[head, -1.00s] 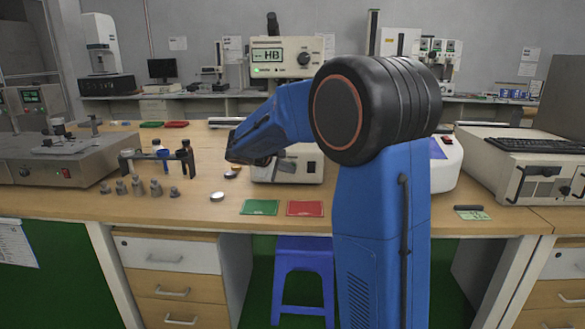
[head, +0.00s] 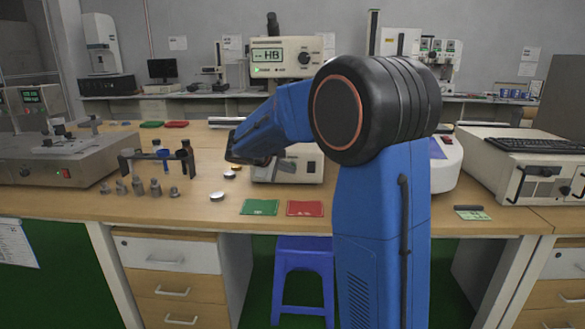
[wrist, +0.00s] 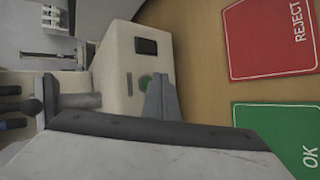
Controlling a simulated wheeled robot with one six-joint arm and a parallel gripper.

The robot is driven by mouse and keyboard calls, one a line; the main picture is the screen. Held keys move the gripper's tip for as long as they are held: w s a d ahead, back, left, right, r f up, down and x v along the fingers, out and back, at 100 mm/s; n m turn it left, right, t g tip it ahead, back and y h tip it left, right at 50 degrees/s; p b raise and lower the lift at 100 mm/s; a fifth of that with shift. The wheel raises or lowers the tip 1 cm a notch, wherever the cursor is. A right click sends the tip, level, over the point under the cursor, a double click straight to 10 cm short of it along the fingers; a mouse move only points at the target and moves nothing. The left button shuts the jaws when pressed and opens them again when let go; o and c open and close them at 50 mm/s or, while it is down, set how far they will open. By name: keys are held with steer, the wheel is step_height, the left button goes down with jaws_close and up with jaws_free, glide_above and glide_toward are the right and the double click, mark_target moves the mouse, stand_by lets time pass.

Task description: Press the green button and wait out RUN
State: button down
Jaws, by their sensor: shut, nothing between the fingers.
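The hardness tester (head: 283,57) stands on the bench behind my arm, with HB on its display and a small green light below it. Its cream base (head: 300,165) is partly hidden by my arm. In the wrist view a round green button (wrist: 145,82) is on the face of the base (wrist: 118,75), below a black rocker switch (wrist: 146,46). My gripper (wrist: 159,82) is shut and empty, its tips right beside the button and partly overlapping it in the view. I cannot tell whether they touch it.
A green OK mat (head: 260,207) and a red REJECT mat (head: 305,208) lie at the bench's front. Metal discs (head: 217,196), several small weights (head: 139,187) and a dark stand (head: 158,160) are to the left. A blue stool (head: 303,262) is below the bench.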

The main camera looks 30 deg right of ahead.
steer(key=shift+w+d, duration=0.15)
stand_by(0.4)
steer(key=shift+w+d, duration=0.1)
steer(key=shift+w, duration=0.1)
steer(key=shift+w+d, duration=0.2)
steer(key=shift+w, duration=0.1)
stand_by(0.9)
steer(key=shift+s+a, duration=0.1)
steer(key=shift+s, duration=0.05)
steer(key=shift+s+a, duration=0.35)
steer(key=shift+s, duration=0.15)
stand_by(0.4)
steer(key=shift+s+a, duration=0.7)
steer(key=shift+s, duration=0.35)
steer(key=shift+s+a, duration=0.7)
steer(key=shift+s, duration=0.35)
